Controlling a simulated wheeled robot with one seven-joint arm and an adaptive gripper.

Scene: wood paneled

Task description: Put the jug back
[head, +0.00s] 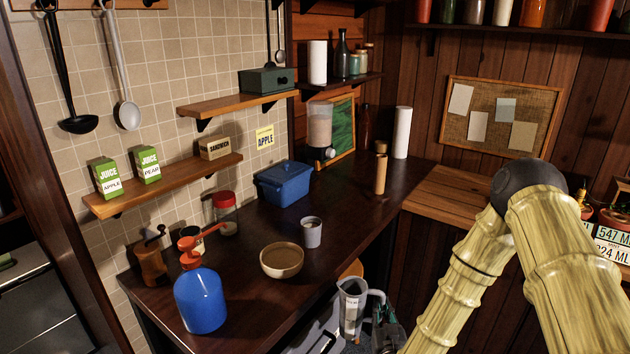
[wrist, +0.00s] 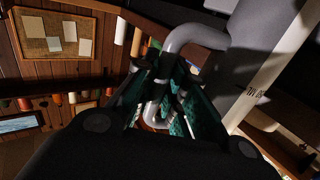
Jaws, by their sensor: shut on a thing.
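The jug (head: 351,305) is grey with a side handle and dark markings. It is in the head view at bottom center, beside the counter's front edge and looking roughly upright. My gripper (head: 383,322) is at its right side, partly cut off by the frame edge and my arm. In the wrist view the green-padded fingers of my gripper (wrist: 170,105) are shut on the handle of the jug, whose grey body (wrist: 245,65) fills the upper right. The jug's base is hard to make out.
The dark counter (head: 345,210) holds a blue bottle (head: 201,301), a bowl (head: 282,260), a grey cup (head: 311,232), a blue pot (head: 284,184) and a wooden mill (head: 380,174). Bare counter lies right of the bowl and cup. Shelves with juice cartons (head: 106,177) hang above.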

